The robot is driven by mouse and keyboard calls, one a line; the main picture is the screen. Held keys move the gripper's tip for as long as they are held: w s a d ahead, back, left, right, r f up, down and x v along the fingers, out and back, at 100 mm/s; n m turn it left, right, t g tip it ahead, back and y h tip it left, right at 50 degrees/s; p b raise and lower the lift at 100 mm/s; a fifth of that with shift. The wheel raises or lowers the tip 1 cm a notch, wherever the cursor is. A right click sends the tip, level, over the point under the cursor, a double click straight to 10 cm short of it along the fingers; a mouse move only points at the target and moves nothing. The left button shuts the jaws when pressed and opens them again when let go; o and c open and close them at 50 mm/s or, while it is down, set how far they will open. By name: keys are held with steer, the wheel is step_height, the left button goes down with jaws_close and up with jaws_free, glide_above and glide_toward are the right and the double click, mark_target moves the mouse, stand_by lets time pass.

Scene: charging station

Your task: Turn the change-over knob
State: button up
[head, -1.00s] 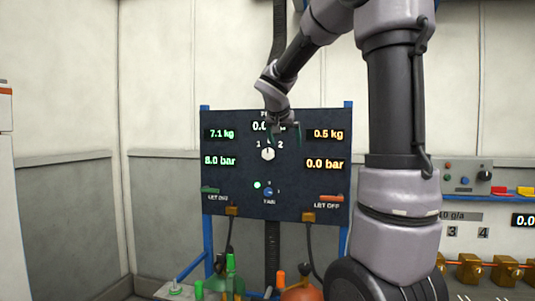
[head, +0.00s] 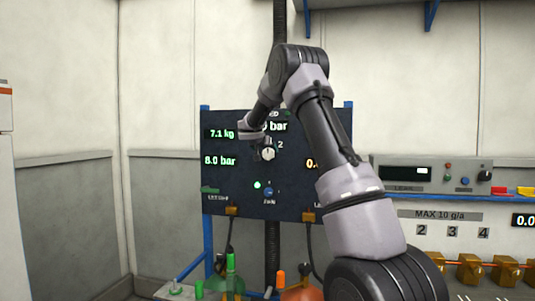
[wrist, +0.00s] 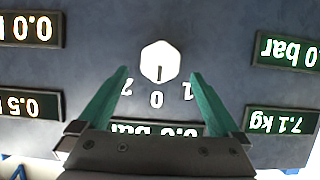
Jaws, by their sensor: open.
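The change-over knob (head: 268,154) is a white hexagonal knob on the dark panel. In the wrist view, which shows the panel upside down, the knob (wrist: 159,60) lies just beyond and between the fingertips. Its dark mark points toward the 0 label, between 1 and 2. My gripper (wrist: 158,75) is open, its two green fingers either side of the knob's line, with nothing held. In the head view my gripper (head: 264,143) is in front of the panel by the knob's upper edge. Contact with the knob cannot be told.
The panel (head: 230,180) carries lit readouts, including 7.1 kg and 8.0 bar. A small blue knob (head: 268,191) sits below, beside a green lamp (head: 257,185). Green and orange cylinders stand below. A grey instrument box (head: 410,174) and brass blocks (head: 470,270) are at right.

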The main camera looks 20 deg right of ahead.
mark_target(266, 153)
steer(key=shift+x, duration=1.95)
steer(key=c, duration=1.3)
steer(key=shift+a, duration=0.1)
steer(key=n+h, duration=0.1)
steer(key=n+g, duration=0.1)
steer(key=shift+w+a+n+h, duration=0.15)
steer(key=shift+a+n+h, duration=0.05)
steer(key=shift+n+h, duration=0.2)
steer(key=n+h, duration=0.2)
steer(key=n, duration=0.1)
steer(key=shift+a+f+g, duration=0.1)
steer(key=shift+f+g, duration=0.05)
steer(key=shift+g, duration=0.15)
steer(key=shift+n, duration=0.3)
